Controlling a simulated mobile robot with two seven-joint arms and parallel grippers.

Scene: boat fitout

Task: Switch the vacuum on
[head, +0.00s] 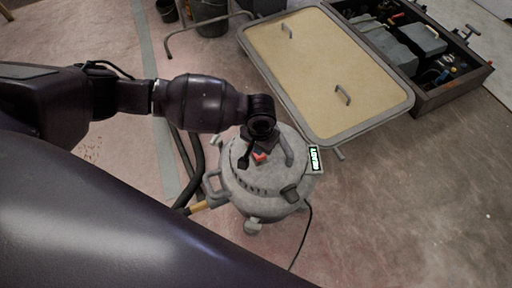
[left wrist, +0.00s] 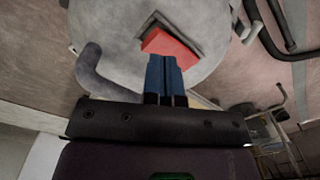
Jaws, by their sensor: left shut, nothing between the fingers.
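The vacuum (head: 243,196) is a round grey canister on the floor, with a curved handle on top. A red rocker switch (head: 260,158) sits on its lid; in the left wrist view the red switch (left wrist: 170,45) sits in a dark-framed recess and looks tilted. My left gripper (head: 261,149) is over the lid. In the left wrist view its blue fingers (left wrist: 161,60) are shut and empty, with the tips at the switch's near edge. I cannot tell whether they touch it. My right gripper is not in view.
A lit label (head: 315,159) stands at the vacuum's right side. A dark hose (head: 188,172) lies on its left and a thin cord runs across the floor in front. A tan-topped table (head: 318,70) and an open equipment box (head: 435,101) are behind. The floor at right is clear.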

